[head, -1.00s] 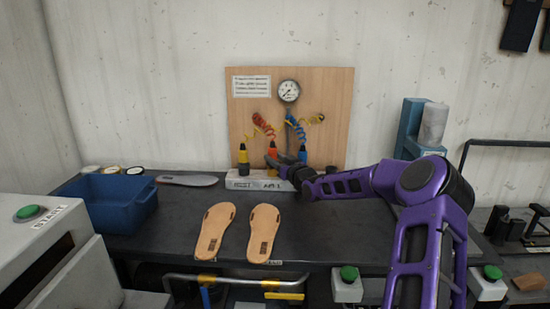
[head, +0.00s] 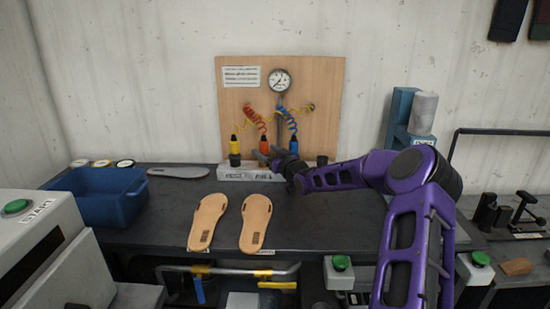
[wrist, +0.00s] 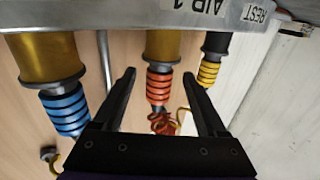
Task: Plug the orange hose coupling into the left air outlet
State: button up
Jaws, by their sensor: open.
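The orange hose coupling (head: 264,144) stands upright on the pale block (head: 235,172) in front of the wooden board, between a yellow coupling (head: 234,141) and a blue one (head: 293,145). In the wrist view, which is upside down, the orange coupling (wrist: 159,86) is in line with a brass outlet (wrist: 162,45) by the AIR 1 label and appears seated on it. The blue coupling (wrist: 67,110) is on another brass outlet (wrist: 45,57). My gripper (wrist: 159,75) is open, with one finger on each side of the orange coupling and visible gaps.
The yellow coupling (wrist: 208,72) sits on a black post by the REST label. Coiled hoses and a gauge (head: 279,81) are on the board (head: 325,90). A blue bin (head: 100,205) and two tan soles (head: 256,222) lie on the dark bench (head: 320,225).

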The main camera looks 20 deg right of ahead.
jog(key=s+d+p, duration=0.1)
jog(key=s+d, duration=0.2)
jog(key=s, duration=1.4)
jog(key=shift+d, duration=0.15)
